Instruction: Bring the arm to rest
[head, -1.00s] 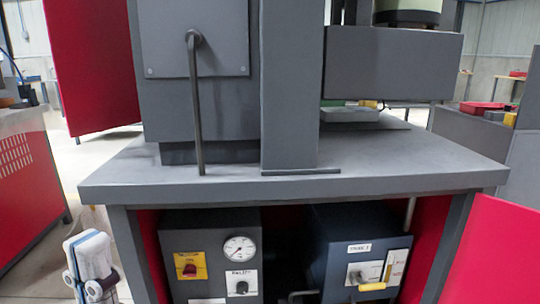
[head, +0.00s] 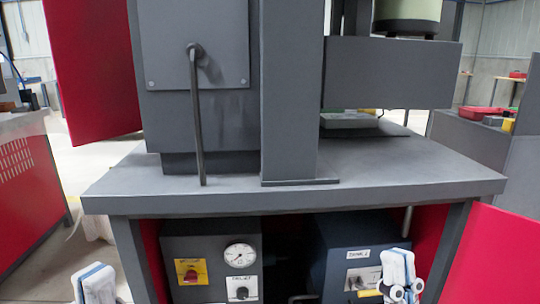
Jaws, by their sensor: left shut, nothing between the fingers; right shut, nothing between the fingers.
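My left gripper (head: 95,284) shows at the bottom left of the head view, its white and blue fingers shut and empty. My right gripper (head: 398,272) shows at the bottom right, also shut and empty. It is in front of the dark blue box (head: 335,240) under the bench and hides part of that box's front. The lower parts of both grippers are cut off by the picture edge.
A grey control box (head: 209,240) with a gauge, a yellow-plated red switch and a black knob stands under the bench. A bent lever (head: 197,120) hangs on the machine front. A red door panel (head: 500,260) stands at the right. A red cabinet (head: 30,190) is at the left.

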